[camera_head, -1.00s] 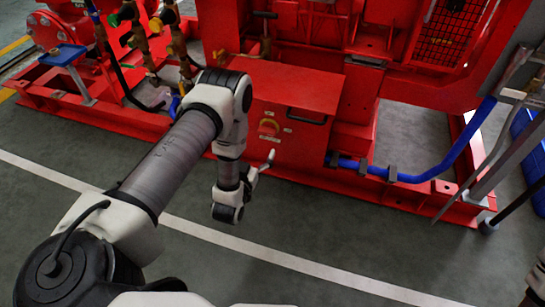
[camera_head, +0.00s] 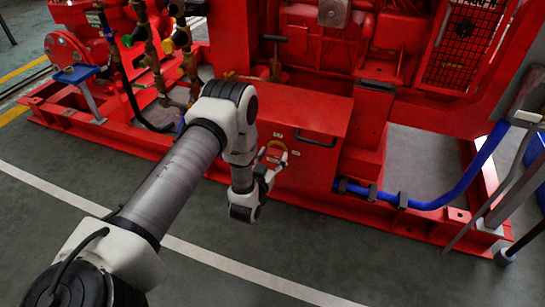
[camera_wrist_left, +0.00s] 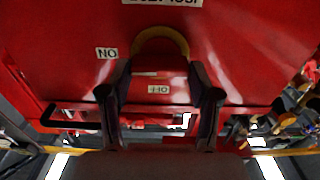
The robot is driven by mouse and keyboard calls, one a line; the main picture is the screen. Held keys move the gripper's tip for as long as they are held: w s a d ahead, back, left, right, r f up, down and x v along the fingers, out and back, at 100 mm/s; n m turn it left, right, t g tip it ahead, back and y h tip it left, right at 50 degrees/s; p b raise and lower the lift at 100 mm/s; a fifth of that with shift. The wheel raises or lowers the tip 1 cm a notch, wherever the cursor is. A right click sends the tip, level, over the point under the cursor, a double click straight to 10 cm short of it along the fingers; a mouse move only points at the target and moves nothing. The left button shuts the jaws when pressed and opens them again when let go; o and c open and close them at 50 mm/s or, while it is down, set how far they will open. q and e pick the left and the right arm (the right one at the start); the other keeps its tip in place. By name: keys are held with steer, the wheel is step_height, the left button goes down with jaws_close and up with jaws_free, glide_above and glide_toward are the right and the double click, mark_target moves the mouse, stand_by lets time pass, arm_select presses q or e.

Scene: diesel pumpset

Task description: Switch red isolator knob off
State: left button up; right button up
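The red isolator knob (camera_head: 273,152) with its yellow surround sits on the front of a red box. In the left wrist view the knob (camera_wrist_left: 160,48) is upside down, dark red inside a yellow ring. An ON label (camera_wrist_left: 107,53) is beside it and an OFF label (camera_wrist_left: 159,89) shows between my fingers. My left gripper (camera_head: 277,166) is open in front of the knob. In the wrist view its fingers (camera_wrist_left: 160,68) stand apart, one to each side of the knob; I cannot tell whether they touch it. The knob's handle angle is unclear. My right gripper is not in view.
The red box (camera_head: 318,115) has a black handle (camera_head: 315,139) right of the knob. A blue pipe (camera_head: 440,195) runs low at the right above the red base frame. Pipes and valves (camera_head: 165,55) stand to the left. The grey floor in front is clear.

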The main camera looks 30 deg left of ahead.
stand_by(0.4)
arm_select(q)
steer(key=n, duration=0.3)
steer(key=shift+a+r+n+p, duration=0.1)
steer(key=shift+n+p, duration=0.2)
steer(key=shift+p, duration=0.1)
steer(key=n, duration=0.4)
steer(key=shift+a+n, duration=0.1)
steer(key=shift+n, duration=0.2)
steer(key=n, duration=0.4)
steer(key=shift+f+n, duration=0.2)
steer(key=shift+n, duration=2.3)
steer(key=shift+a, duration=0.1)
steer(key=o, duration=1.2)
steer(key=shift+c, duration=0.2)
